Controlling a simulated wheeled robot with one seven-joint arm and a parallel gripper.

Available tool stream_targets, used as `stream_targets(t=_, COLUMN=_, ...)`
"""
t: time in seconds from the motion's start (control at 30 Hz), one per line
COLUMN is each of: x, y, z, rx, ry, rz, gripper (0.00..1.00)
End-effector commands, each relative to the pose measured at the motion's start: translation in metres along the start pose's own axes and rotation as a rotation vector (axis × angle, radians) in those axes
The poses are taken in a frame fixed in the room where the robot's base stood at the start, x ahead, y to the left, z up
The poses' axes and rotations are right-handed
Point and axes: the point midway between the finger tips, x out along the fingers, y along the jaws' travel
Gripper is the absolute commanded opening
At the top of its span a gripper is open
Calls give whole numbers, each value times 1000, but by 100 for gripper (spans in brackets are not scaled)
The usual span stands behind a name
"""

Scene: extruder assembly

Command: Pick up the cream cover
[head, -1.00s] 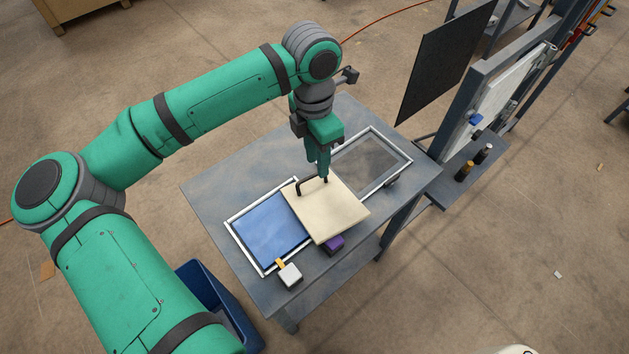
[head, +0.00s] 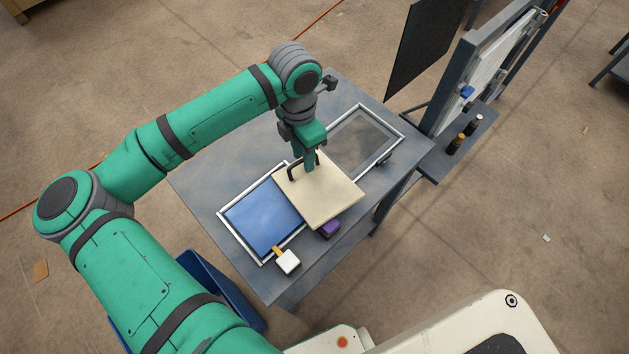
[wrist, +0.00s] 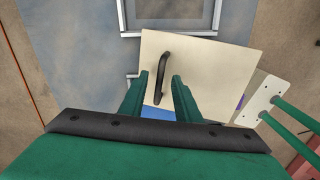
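The cream cover (head: 335,198) is a flat square plate on the grey table, overlapping the right edge of a blue panel. It carries a dark bar handle (head: 292,172) near its far-left edge. The cover also shows in the wrist view (wrist: 220,62), with its handle (wrist: 163,62) running between and beyond my fingertips. My gripper (head: 310,168) points down over the cover at the handle. In the wrist view my gripper (wrist: 159,76) has its two fingers apart, one on each side of the handle's near part. I cannot tell whether either finger touches it.
The blue panel (head: 255,215) lies in a white frame. A second framed grey panel (head: 368,138) lies to the right. A purple block (head: 330,229) and a white block (head: 288,262) sit near the table's front edge. A blue bin (head: 240,295) stands below. A dark rack (head: 472,70) stands at right.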

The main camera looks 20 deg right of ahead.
Motion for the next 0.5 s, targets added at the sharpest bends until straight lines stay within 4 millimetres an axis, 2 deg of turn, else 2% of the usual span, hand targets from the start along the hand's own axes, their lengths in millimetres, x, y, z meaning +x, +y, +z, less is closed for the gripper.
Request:
stream_targets(t=0.1, x=14, y=0, z=0, rx=0, ry=-1, rz=-2, gripper=30)
stream_targets(t=0.2, x=20, y=0, z=0, rx=0, ry=0, rz=1, gripper=30)
stream_targets(t=0.43, x=21, y=0, z=0, rx=0, ry=0, rz=1, gripper=30)
stream_targets(t=0.47, x=21, y=0, z=0, rx=0, ry=0, rz=1, gripper=25)
stream_targets(t=0.5, x=21, y=0, z=0, rx=0, ry=0, rz=1, gripper=15)
